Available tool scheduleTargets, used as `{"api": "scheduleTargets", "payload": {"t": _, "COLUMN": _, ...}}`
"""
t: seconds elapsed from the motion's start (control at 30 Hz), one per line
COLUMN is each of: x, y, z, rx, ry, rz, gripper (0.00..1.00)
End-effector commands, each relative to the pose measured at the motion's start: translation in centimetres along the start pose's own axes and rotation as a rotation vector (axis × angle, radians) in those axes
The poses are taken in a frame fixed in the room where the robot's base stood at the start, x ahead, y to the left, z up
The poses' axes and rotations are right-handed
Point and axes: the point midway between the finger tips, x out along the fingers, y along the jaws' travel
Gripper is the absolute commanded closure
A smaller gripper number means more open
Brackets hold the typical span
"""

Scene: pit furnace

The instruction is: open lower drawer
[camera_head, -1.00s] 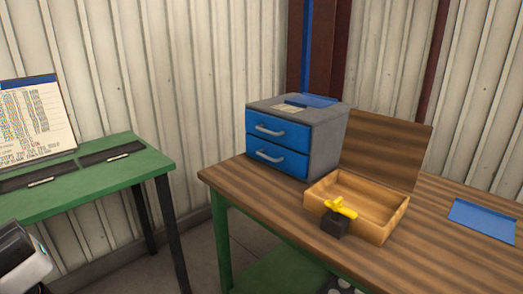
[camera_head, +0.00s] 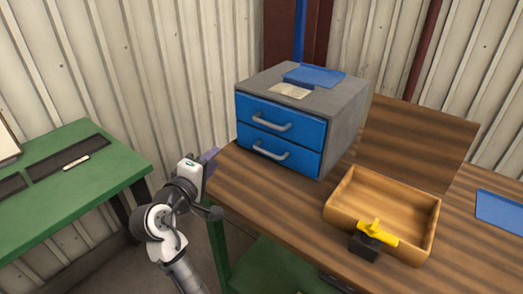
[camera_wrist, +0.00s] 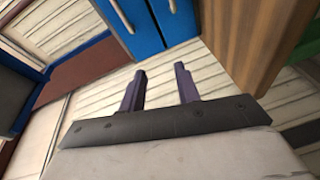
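A grey cabinet (camera_head: 343,120) with two blue drawers stands on the wooden workbench, and both drawers look shut. The lower drawer (camera_head: 300,161) has a curved metal handle (camera_head: 271,151); the upper drawer (camera_head: 308,129) has a similar one. In the wrist view, the drawer fronts show at the top, with the lower drawer (camera_wrist: 184,27) nearer the wood. My gripper (camera_head: 211,156) is to the left of the cabinet, near the bench's left corner and apart from the handle. In the wrist view, my gripper (camera_wrist: 159,72) has its two dark fingers spread with nothing between them.
The workbench (camera_head: 290,205) also holds an open wooden box (camera_head: 343,216) with a yellow-handled black object (camera_head: 365,246) at its front. A blue sheet (camera_head: 499,212) lies at the right. A green table (camera_head: 105,165) stands left; a gap separates it from the bench.

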Motion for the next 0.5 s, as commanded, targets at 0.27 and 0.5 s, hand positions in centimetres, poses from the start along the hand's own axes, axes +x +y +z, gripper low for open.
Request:
{"api": "scheduleTargets", "payload": {"t": 0.27, "x": 1.7, "y": -2.1, "z": 6.5, "rx": -0.145, "ry": -0.281, "rz": -0.104, "gripper": 0.68}}
{"api": "scheduleTargets", "payload": {"t": 0.5, "x": 5.2, "y": -2.3, "z": 7.7, "rx": -0.147, "ry": -0.287, "rz": -0.105, "gripper": 0.68}}
